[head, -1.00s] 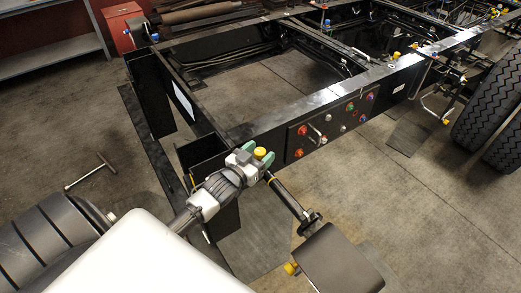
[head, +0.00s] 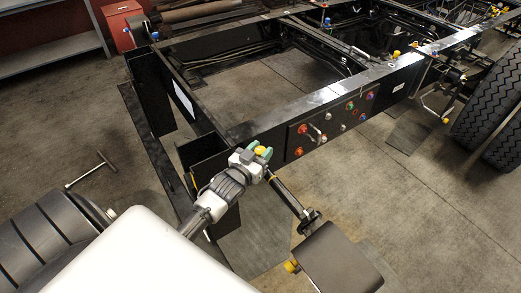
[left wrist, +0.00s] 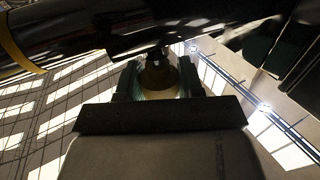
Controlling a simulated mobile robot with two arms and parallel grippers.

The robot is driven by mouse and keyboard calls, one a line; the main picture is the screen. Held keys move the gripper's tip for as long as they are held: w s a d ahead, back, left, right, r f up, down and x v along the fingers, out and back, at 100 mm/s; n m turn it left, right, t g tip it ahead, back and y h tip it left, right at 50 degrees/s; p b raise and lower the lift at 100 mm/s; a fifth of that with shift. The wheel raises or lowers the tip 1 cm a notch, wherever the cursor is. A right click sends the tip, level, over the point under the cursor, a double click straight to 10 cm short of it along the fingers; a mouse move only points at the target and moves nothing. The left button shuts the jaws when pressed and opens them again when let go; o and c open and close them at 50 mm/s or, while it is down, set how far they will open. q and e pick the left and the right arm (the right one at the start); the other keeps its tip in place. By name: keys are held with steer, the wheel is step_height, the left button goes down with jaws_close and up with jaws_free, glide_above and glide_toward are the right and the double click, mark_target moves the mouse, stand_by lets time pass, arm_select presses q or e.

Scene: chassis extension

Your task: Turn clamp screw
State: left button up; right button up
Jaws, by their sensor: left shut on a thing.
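The clamp screw's yellow knob (head: 261,151) sits by the near corner of the black chassis frame, at the upper end of a black tube (head: 284,194) with a yellow band. My left gripper (head: 260,151), with green fingertips, is shut on this knob. In the left wrist view the knob (left wrist: 158,76) is dark yellow and lies between the two fingers (left wrist: 158,80). The screw's shaft is mostly hidden by the gripper and the tube. My right gripper is not in view.
The black chassis rail (head: 330,104) runs to the upper right, with a panel of coloured knobs on its side. A dark mudguard-like plate (head: 335,262) is at the tube's lower end. Tyres (head: 487,112) stand at the right. A T-handle tool (head: 92,170) is at the left.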

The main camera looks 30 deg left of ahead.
arm_select(q)
steer(key=n+y, duration=0.1)
steer(key=y, duration=0.1)
steer(key=shift+r+n+y, duration=0.15)
steer(key=shift+n+y, duration=0.15)
steer(key=shift+n, duration=0.1)
steer(key=shift+y, duration=0.4)
steer(key=o, duration=0.9)
steer(key=shift+o, duration=0.2)
steer(key=s+d+b, duration=0.2)
steer(key=s, duration=0.8)
steer(key=shift+s, duration=0.3)
